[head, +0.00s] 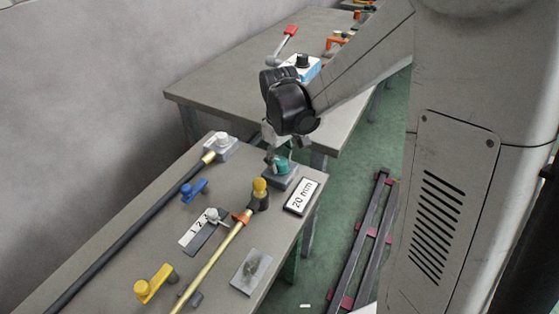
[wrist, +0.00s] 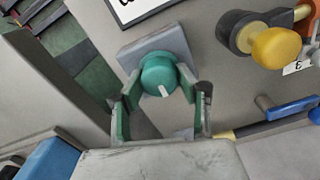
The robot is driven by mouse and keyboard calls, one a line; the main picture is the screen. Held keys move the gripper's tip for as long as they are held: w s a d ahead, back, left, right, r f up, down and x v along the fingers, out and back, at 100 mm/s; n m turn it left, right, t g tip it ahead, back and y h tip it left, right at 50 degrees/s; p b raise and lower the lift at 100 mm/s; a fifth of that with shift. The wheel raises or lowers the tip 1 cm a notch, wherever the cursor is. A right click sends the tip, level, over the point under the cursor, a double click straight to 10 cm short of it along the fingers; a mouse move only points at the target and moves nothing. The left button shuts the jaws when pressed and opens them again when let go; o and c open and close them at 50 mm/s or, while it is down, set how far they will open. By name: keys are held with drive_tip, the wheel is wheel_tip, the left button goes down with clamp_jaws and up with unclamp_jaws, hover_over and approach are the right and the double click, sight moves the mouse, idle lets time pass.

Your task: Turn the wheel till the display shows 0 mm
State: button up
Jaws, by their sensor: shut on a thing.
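The wheel is a round teal-green knob (head: 282,166) on a grey square block on the near table. It also shows in the wrist view (wrist: 158,70), with a white pointer mark on it. The display (head: 301,198) is a white plate with a black frame beside the wheel, and it reads 20 mm. In the wrist view the display (wrist: 133,10) is cut off at the top edge. My gripper (head: 274,157) is over the wheel from above. In the wrist view my gripper (wrist: 159,82) has its green-padded fingers on either side of the wheel, shut on it.
A yellow knob (head: 260,188) on a dark mount and a brass rod (head: 215,262) lie left of the wheel. A blue handle (head: 194,190), a yellow handle (head: 155,284) and a black rod (head: 130,232) are farther left. A second table (head: 225,85) stands behind.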

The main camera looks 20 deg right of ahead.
sight(280, 160)
drive_tip(key=m+b, duration=0.1)
drive_tip(key=m, duration=0.2)
drive_tip(key=shift+d+m+b, duration=0.1)
drive_tip(key=shift+m+b, duration=0.2)
drive_tip(key=shift+m, duration=1.4)
drive_tip(key=o, duration=1.1)
drive_tip(key=shift+r, duration=0.15)
wheel_tip(280, 160, up, 12)
drive_tip(key=shift+f, duration=0.1)
